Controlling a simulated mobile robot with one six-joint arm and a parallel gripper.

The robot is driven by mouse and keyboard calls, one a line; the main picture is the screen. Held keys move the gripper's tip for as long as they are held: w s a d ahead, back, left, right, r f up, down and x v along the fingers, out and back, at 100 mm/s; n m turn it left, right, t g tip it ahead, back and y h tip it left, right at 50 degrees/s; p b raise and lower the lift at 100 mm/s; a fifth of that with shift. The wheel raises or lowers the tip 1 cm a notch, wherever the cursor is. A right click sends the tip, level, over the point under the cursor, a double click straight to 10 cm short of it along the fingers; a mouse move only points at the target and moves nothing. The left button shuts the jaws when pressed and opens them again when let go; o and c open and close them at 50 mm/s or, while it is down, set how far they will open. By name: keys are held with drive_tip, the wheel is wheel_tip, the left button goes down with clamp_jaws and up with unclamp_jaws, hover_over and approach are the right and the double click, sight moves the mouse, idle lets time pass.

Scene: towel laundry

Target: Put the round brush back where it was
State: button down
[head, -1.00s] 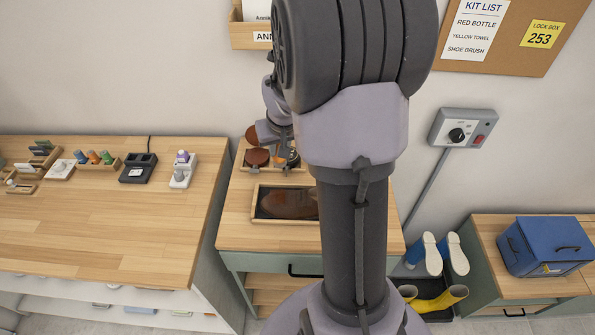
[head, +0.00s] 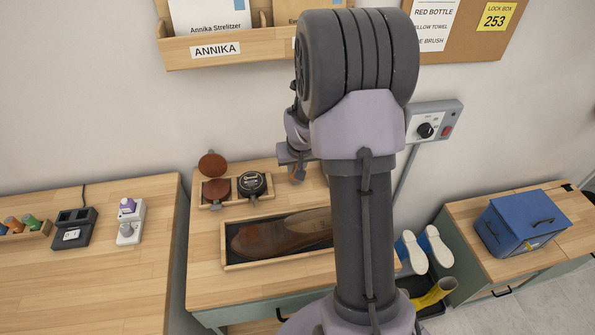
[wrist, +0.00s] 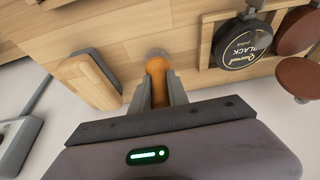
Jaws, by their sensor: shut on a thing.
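My gripper (head: 297,172) is over the back of the small wooden table (head: 205,285), right of the polish tins. In the wrist view my gripper (wrist: 158,92) is shut on an orange-brown piece, seemingly the handle of the round brush (wrist: 156,68). A grey rounded end shows just beyond the fingertips. In the head view my arm hides the brush. I cannot tell whether the brush touches the table top. The wooden polish holder (head: 207,206) carries a black tin (head: 252,184), which also shows in the wrist view (wrist: 243,41), and reddish-brown discs (head: 216,191).
A long wooden brush with a grey side (wrist: 88,80) lies left of my fingers in the wrist view. A brown shoe (head: 270,239) lies in a shallow tray (head: 228,266) at the table's front. A name-labelled wall holder (head: 240,47) hangs above. My arm hides the table's right side.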

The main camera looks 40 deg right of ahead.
drive_tip(key=shift+f, duration=0.3)
drive_tip(key=shift+f, duration=0.15)
drive_tip(key=c, duration=1.3)
unclamp_jaws()
drive_tip(key=s+a+r+p, duration=0.2)
drive_tip(key=s+a+r, duration=0.15)
drive_tip(key=r, duration=0.55)
drive_tip(key=s+a+r+p, duration=0.2)
drive_tip(key=a+r, duration=0.3)
drive_tip(key=r, duration=0.3)
drive_tip(key=s+a+r+y, duration=0.1)
drive_tip(key=s+a+r, duration=0.1)
drive_tip(key=s+a, duration=0.3)
drive_tip(key=s+a+r+t+y, duration=0.1)
drive_tip(key=s+a+r, duration=0.2)
drive_tip(key=s+a, duration=0.3)
drive_tip(key=s+a+r+y, duration=0.2)
drive_tip(key=s+a+r, duration=0.1)
drive_tip(key=s+a, duration=0.3)
drive_tip(key=shift+s+a+n+t, duration=0.2)
drive_tip(key=shift+a+n+t, duration=0.1)
drive_tip(key=shift+a, duration=0.7)
